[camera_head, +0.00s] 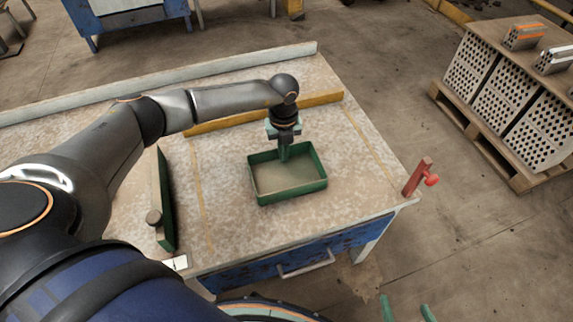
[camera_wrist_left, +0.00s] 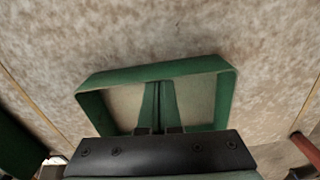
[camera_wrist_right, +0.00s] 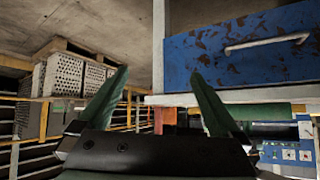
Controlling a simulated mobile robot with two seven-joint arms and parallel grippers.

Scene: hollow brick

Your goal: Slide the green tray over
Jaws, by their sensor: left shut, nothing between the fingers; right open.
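The green tray (camera_head: 292,194) is a shallow rectangular box lying flat on the table. Its rim also shows in the left wrist view (camera_wrist_left: 150,73). My left gripper (camera_head: 284,158) points down at the tray's far side, with its green fingers shut and empty. In the left wrist view the fingertips (camera_wrist_left: 157,84) are over the tray's inside, close to the far wall; I cannot tell whether they touch it. My right gripper (camera_wrist_right: 160,72) is open and empty, off the table's front side. Its green fingertips show at the bottom of the head view (camera_head: 407,306).
The speckled table (camera_head: 345,190) has a yellow bar (camera_head: 265,111) behind the tray and a red clamp (camera_head: 418,177) at its right corner. A green upright panel (camera_head: 165,200) stands to the left. A pallet of hollow bricks (camera_head: 507,97) stands at right. The tabletop around the tray is clear.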

